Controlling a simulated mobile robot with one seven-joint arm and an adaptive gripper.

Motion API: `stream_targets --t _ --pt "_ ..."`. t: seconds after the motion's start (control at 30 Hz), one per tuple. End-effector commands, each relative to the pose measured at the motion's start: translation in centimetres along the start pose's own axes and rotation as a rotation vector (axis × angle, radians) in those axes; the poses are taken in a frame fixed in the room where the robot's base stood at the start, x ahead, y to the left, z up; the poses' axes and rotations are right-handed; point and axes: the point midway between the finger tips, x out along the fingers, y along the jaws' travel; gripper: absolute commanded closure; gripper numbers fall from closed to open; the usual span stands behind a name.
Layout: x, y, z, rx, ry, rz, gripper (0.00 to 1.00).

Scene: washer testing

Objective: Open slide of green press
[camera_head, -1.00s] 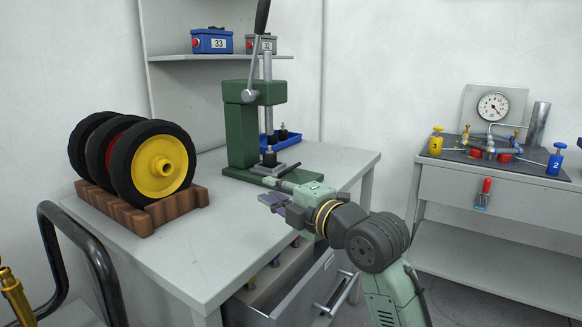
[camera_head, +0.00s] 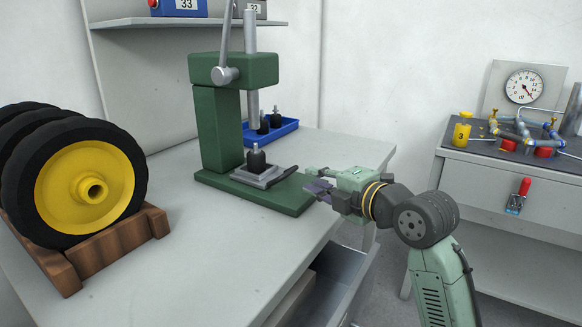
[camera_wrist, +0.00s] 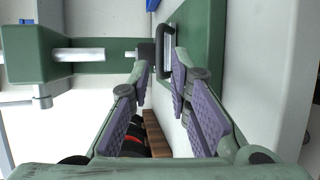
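The green press (camera_head: 214,130) stands on the table with its ram raised above the slide. The slide (camera_head: 262,178) is a grey plate on the press base, with a black part (camera_head: 256,162) with a silver pin on it. A dark handle (camera_head: 284,175) sits at the slide's right end. My gripper (camera_head: 318,190) is at the right end of the base, near the handle. In the wrist view my gripper (camera_wrist: 161,64) is open, purple pads apart. The dark loop handle (camera_wrist: 170,30) shows at the fingertips; I cannot tell whether they touch it.
Wheels (camera_head: 85,188) in a wooden rack (camera_head: 108,247) stand on the left of the table (camera_head: 200,262). A blue tray (camera_head: 278,134) with black parts is behind the press. An open drawer (camera_head: 345,280) is below my gripper. A second table (camera_head: 490,195) stands right.

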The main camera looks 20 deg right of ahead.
Motion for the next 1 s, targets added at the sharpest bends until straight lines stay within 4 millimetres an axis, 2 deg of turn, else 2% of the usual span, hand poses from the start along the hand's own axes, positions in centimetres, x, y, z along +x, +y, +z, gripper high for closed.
stream_targets --t 0.3,0.5,0.67,0.9,1.0 --pt "6.0 0.2 -0.1 0.000 0.003 -0.002 0.82" --pt "8.7 0.1 -0.1 0.000 0.002 -0.001 0.82" --pt "9.5 0.0 -0.1 0.001 0.001 -0.001 0.82" --pt "9.5 0.0 -0.1 0.000 0.001 -0.001 0.82" --pt "9.5 0.0 -0.1 0.000 0.001 -0.001 0.88"
